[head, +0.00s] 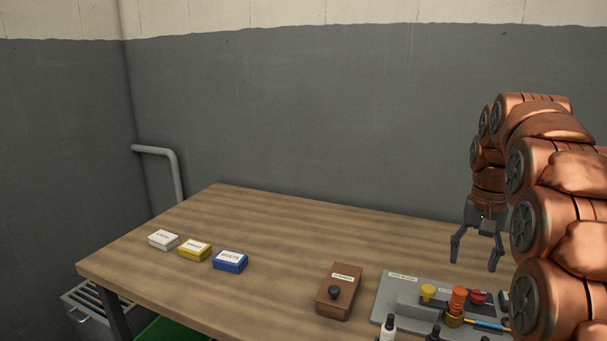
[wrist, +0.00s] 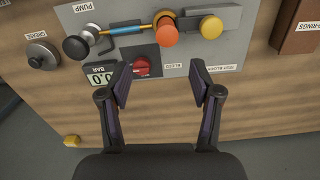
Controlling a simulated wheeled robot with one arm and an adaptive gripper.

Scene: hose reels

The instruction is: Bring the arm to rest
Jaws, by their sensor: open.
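My copper-coloured arm (head: 560,170) is raised at the right of the head view. My gripper (head: 474,254) hangs fingers down above the back right part of the table (head: 230,300). Its two fingers are spread apart with nothing between them. In the wrist view my gripper (wrist: 160,82) is also open and empty, over bare wood and the edge of a grey test block panel (wrist: 180,70). I cannot tell exactly how high the fingers are above it.
The panel holds a yellow knob (head: 428,290), an orange cap (head: 458,297) and a red knob (head: 478,297). A brown box (head: 338,290) with a black knob stands left of it. White (head: 163,240), yellow (head: 195,250) and blue (head: 230,261) boxes sit farther left. Bare table lies between.

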